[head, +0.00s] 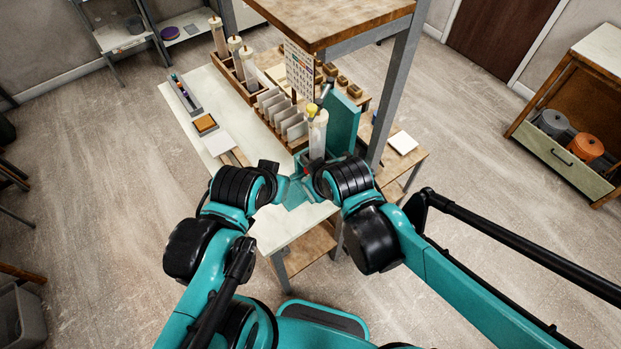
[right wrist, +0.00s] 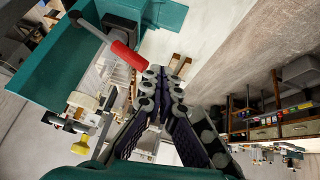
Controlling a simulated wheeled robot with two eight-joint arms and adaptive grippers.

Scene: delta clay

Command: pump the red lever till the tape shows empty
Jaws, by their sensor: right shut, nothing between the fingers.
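The red lever grip (right wrist: 128,55) shows in the right wrist view, on the end of a grey metal bar that slants down from the teal machine (right wrist: 62,62). My right gripper (right wrist: 164,82) is shut and empty, its fingertips just right of and below the red grip. I cannot tell whether they touch. In the head view the teal machine (head: 344,122) stands on the bench with a clear upright cylinder (head: 318,136) and a yellow knob (head: 311,109). My left gripper (head: 283,184) is at the machine's foot, its fingers too small to read. The tape's reading cannot be made out.
The white bench (head: 205,105) holds a wooden rack of white cylinders (head: 237,62), a rack of pale plates (head: 283,112) and an orange-topped block (head: 205,124).

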